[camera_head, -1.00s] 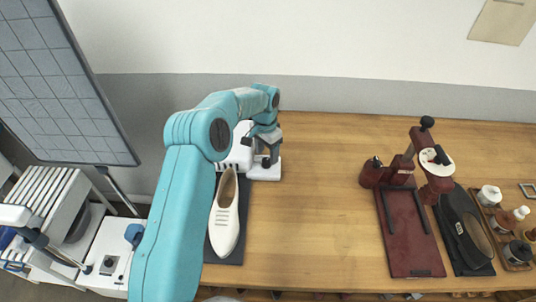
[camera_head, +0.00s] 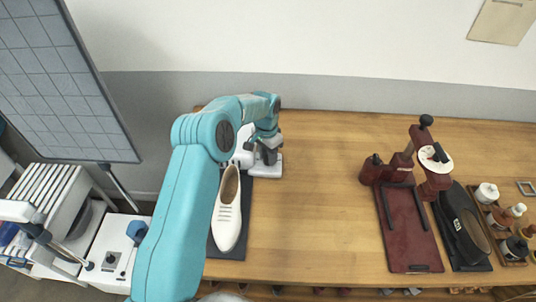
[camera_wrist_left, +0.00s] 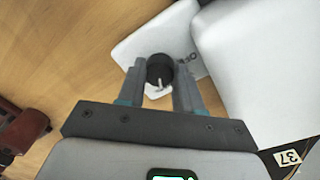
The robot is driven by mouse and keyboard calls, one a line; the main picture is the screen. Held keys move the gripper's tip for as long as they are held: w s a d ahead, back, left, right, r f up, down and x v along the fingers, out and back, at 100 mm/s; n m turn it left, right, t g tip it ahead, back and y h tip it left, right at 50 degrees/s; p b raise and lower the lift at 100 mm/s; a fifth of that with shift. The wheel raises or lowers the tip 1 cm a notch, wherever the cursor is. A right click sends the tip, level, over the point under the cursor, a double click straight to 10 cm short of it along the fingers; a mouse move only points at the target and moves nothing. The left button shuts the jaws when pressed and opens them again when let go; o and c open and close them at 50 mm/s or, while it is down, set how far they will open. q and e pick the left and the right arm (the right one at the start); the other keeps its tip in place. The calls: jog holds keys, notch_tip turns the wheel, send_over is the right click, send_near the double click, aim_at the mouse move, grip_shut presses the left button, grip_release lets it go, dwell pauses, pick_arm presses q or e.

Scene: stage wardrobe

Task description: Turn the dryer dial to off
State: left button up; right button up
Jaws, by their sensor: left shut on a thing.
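The white dryer (camera_head: 243,158) stands at the back left of the table, partly hidden behind my left arm; its white body also shows in the left wrist view (camera_wrist_left: 255,60). The black dial (camera_wrist_left: 160,70) with a pale pointer mark sits on the dryer's low white base (camera_wrist_left: 200,62). My left gripper (camera_wrist_left: 160,88) is shut on the dial, one finger on each side of it. In the head view the left gripper (camera_head: 268,155) reaches down at the dryer's right side. My right gripper is not in view.
A white shoe (camera_head: 228,210) lies on a dark mat (camera_head: 240,245) in front of the dryer. A dark red press (camera_head: 410,230) stands at the right, beside a black item (camera_head: 462,230) and several small bottles. The table's middle is clear.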

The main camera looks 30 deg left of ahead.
pick_arm(q)
jog(key=shift+w, duration=0.15)
jog(key=shift+f+n+b, duration=0.1)
jog(key=shift+n+b, duration=0.8)
jog(key=shift+b, duration=0.2)
jog(key=shift+n+b, duration=1.1)
jog(key=shift+n, duration=0.1)
jog(key=n+b, duration=0.1)
jog(key=n, duration=0.1)
jog(key=shift+n+t+b, duration=0.3)
jog(key=shift+n, duration=0.1)
jog(key=n+b, duration=0.1)
jog(key=n, duration=0.2)
jog(key=shift+n+b, duration=0.4)
jog(key=n+b, duration=0.1)
jog(key=n, duration=0.3)
jog(key=shift+a+r+b, duration=0.1)
jog(key=shift+r+b, duration=0.1)
jog(key=shift+b, duration=0.1)
jog(key=n+b, duration=0.1)
jog(key=n, duration=0.4)
jog(key=shift+r+y, duration=0.1)
jog(key=shift+y, duration=0.2)
jog(key=shift+a, duration=0.1)
